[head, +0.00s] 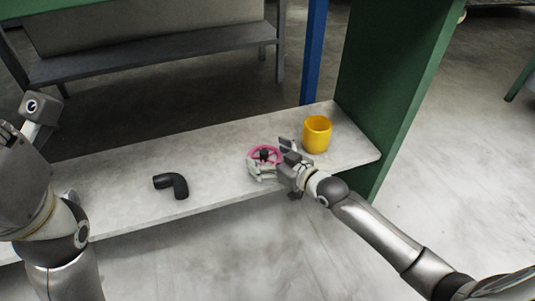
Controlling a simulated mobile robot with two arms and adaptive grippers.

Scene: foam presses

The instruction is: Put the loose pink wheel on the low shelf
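The pink wheel (252,156) is a small ring with a dark hub, on or just above the right half of the pale low shelf (120,196). I cannot tell whether it touches the shelf. My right gripper (274,161) reaches in from the lower right at the wheel. Its fingers look spread, one on the near side of the wheel and one on the far right side, and they partly cover the rim. My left arm is at the left edge; its gripper (10,138) is mostly cut off and its fingers are unclear.
A yellow cup (317,134) stands on the shelf just right of my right gripper. A black elbow pipe (173,185) lies on the shelf left of the wheel. A green upright panel (385,85) closes the shelf's right end. The shelf between pipe and wheel is clear.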

